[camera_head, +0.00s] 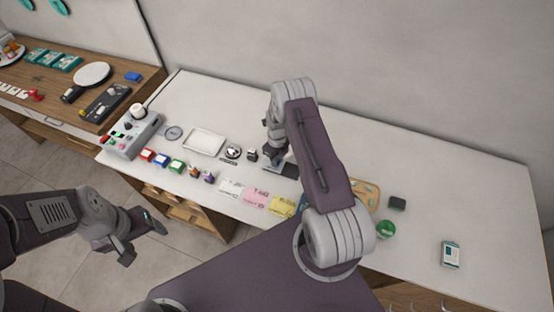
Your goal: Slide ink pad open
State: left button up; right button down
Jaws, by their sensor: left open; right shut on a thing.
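The flat ink pad (289,171) lies on the white counter near its middle. It has a dark surface and a pale grey edge on its left, and my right arm hides part of it. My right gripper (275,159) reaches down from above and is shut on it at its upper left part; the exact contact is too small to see. My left gripper (144,243) is open and empty, over the floor in front of the white counter, well away from the pad.
On the white counter (470,205), a white tray (204,142), small colored boxes (162,160) and bottles stand left of the pad. White, pink (257,196) and yellow papers lie in front. A green round item (386,229) and a small box (451,254) are right.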

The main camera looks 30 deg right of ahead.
jog(key=shift+w+r, duration=0.15)
dwell(0.8)
jog(key=shift+s+d, duration=0.2)
jog(key=shift+d, duration=0.05)
jog(key=s+d, duration=0.4)
jog(key=s, duration=0.1)
jog(key=shift+d, duration=0.15)
jog(key=shift+w, duration=0.1)
jog(key=c, duration=1.3)
grip_release()
jog(key=shift+c, duration=0.2)
jog(key=shift+o, duration=0.2)
jog(key=shift+a, duration=0.2)
